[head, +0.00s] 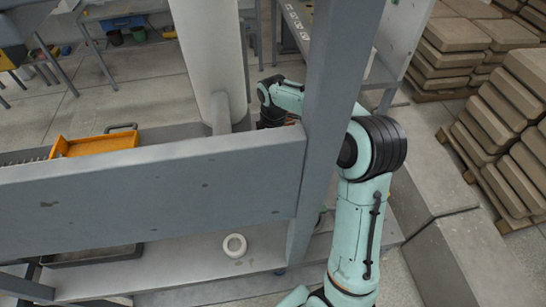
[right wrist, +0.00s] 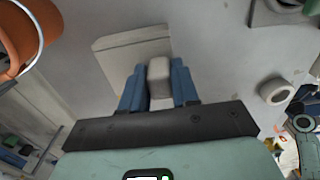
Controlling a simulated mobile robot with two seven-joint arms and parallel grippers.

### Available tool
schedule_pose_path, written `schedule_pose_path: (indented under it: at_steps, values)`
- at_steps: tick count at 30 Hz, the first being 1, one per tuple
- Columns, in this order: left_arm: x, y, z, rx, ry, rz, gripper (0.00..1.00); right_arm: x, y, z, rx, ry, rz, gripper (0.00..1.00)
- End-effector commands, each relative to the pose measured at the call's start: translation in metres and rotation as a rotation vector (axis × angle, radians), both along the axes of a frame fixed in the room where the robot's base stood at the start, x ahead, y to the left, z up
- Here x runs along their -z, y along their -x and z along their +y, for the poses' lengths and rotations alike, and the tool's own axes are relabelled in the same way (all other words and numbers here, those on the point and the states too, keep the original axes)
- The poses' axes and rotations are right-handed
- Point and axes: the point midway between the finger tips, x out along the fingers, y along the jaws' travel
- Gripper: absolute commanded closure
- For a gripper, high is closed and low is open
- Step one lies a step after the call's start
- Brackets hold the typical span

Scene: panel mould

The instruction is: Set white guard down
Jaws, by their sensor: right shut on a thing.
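In the right wrist view my right gripper (right wrist: 158,82) has its blue fingers closed on the pale block-like grip of the white guard. The white guard (right wrist: 118,50) shows as a flat, pale plate beyond the fingers. Whether the plate touches the grey surface behind it I cannot tell. In the head view the right arm reaches behind a grey upright post, and the gripper and guard are hidden by the grey frame. My left gripper is in neither view.
A grey beam (head: 150,190) and post (head: 335,100) stand in front of the right arm. A white ring (head: 235,246) lies on the lower shelf. An orange tray (head: 95,146) is at left, a thick white column (head: 208,50) behind. Stacked slabs (head: 510,125) stand at right.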

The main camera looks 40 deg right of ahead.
Motion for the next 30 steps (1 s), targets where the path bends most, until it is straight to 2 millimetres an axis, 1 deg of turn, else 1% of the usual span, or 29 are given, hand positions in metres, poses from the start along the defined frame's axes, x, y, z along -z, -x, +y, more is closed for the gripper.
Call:
schedule_pose_path:
  at_steps: [2, 6, 9, 11, 18, 22, 23, 24, 25, 30]
  values:
    - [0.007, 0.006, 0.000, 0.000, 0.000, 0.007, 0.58, 0.011, 0.000, 0.000, -0.001, -0.001, 0.003, 1.00]
    - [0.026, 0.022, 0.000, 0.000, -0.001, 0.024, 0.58, 0.038, 0.001, 0.001, -0.001, -0.001, 0.004, 1.00]
    - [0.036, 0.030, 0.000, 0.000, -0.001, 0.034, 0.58, 0.053, 0.001, 0.001, -0.001, -0.001, 0.003, 1.00]
    - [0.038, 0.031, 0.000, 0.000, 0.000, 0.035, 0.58, 0.056, 0.000, 0.000, 0.000, 0.000, 0.001, 1.00]
    - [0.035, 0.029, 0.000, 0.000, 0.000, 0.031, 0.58, 0.052, -0.002, 0.001, -0.001, -0.001, -0.003, 1.00]
    - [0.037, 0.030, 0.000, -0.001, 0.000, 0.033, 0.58, 0.056, -0.002, 0.001, -0.001, 0.000, -0.001, 1.00]
    - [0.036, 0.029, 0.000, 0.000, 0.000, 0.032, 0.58, 0.055, -0.002, 0.001, -0.001, 0.000, -0.001, 0.60]
    - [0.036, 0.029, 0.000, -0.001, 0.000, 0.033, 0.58, 0.055, -0.002, 0.001, -0.001, 0.000, -0.001, 0.47]
    - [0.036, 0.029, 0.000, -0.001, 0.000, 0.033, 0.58, 0.055, -0.002, 0.000, -0.001, 0.000, -0.001, 0.45]
    - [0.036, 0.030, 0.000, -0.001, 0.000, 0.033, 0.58, 0.055, -0.002, 0.000, -0.001, 0.000, -0.001, 0.45]
